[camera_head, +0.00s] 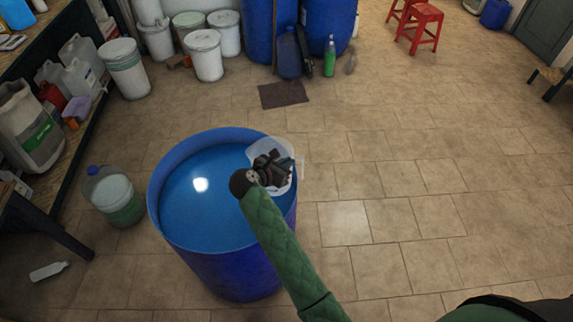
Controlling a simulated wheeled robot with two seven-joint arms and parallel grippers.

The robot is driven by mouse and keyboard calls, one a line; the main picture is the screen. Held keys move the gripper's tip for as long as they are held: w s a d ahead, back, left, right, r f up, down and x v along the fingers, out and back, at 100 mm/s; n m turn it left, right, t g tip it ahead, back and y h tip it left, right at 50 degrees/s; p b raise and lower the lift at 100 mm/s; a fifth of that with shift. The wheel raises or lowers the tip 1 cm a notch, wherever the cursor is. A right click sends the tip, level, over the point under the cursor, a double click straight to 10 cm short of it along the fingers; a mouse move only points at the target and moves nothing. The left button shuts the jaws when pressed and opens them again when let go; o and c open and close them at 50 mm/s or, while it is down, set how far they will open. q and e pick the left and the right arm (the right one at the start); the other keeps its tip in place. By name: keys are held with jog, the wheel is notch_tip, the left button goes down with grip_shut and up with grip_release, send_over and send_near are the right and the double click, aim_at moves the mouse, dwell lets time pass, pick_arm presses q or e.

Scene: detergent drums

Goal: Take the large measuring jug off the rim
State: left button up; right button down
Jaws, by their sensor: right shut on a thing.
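A translucent white measuring jug (259,148) is at the right rim of the blue drum (226,278), its handle side facing right. My right gripper (279,166) is at the jug, shut on it, and covers much of it. My green-sleeved right arm reaches up from the bottom of the view. I cannot tell whether the jug still touches the rim. The drum is open and holds blue liquid (185,205) with a bright reflection. My left gripper is not in view.
A clear container with a blue cap (114,197) stands left of the drum, and a white bottle (48,271) lies on the floor. White buckets (206,58) and blue drums stand at the back. Red stools (422,30) are at the back right. The tiled floor to the right is clear.

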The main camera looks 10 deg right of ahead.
jog(key=shift+r, duration=0.15)
jog(key=shift+r, duration=2.5)
